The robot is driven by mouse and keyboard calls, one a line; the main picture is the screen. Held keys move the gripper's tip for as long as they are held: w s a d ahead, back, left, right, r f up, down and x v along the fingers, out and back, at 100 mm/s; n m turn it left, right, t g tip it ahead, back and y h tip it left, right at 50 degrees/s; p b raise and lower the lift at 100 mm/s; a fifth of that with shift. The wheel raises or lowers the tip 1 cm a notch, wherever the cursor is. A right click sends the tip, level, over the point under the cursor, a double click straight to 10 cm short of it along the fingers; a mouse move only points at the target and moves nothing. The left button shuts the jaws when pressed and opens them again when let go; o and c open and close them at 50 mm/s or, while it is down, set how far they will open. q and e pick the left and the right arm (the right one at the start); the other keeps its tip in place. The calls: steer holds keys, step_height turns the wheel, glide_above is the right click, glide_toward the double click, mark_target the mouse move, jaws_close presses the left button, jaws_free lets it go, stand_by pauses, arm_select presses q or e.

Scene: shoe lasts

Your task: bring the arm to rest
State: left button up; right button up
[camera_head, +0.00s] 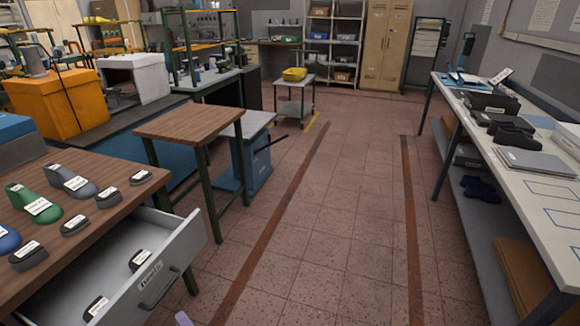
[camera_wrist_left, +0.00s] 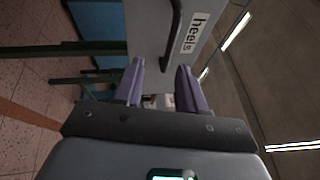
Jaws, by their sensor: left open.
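My left gripper (camera_wrist_left: 160,78) is open with purple fingers in the left wrist view, facing the front of the open grey drawer (camera_wrist_left: 145,25). No object shows held between its fingers. A purple fingertip (camera_head: 183,319) shows at the bottom edge of the head view, below and right of the drawer's handle (camera_head: 160,288), apart from it. The drawer (camera_head: 185,250) is pulled out from the wooden table at left and holds two dark labelled heel pieces, one farther back (camera_head: 139,260) and one near the front (camera_head: 96,307). The right gripper is not in view.
The wooden table (camera_head: 20,180) carries a green last (camera_head: 35,203), a grey last (camera_head: 70,182), a blue last (camera_head: 8,238) and several dark heel pieces. A smaller wooden table (camera_head: 190,122) stands beyond. A long bench (camera_head: 520,160) is at right. The tiled floor between is clear.

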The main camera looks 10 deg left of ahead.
arm_select(q)
steer(key=s+a+f+m+t+h+p, duration=0.1)
steer(key=s+a+h+p, duration=0.1)
steer(key=s, duration=0.4)
steer(key=s+a+f+h+p, duration=0.1)
steer(key=s+a+f, duration=0.1)
steer(key=s, duration=0.4)
steer(key=s+d+r+n+g+h+p, duration=0.1)
steer(key=d+r+h, duration=0.4)
steer(key=d+h, duration=0.3)
steer(key=s+d+r+n+g+h+p, duration=0.1)
steer(key=s+d+r+n+h+p, duration=0.1)
steer(key=d+r+h, duration=0.5)
steer(key=s+d+r+n+g, duration=0.25)
steer(key=s+d+g, duration=0.25)
steer(key=s+d, duration=0.25)
step_height(320, 180, up, 37)
steer(key=p, duration=3.7)
steer(key=shift+s+r, duration=0.15)
steer(key=shift+s, duration=0.05)
steer(key=shift+a+n, duration=0.1)
steer(key=shift+n, duration=0.15)
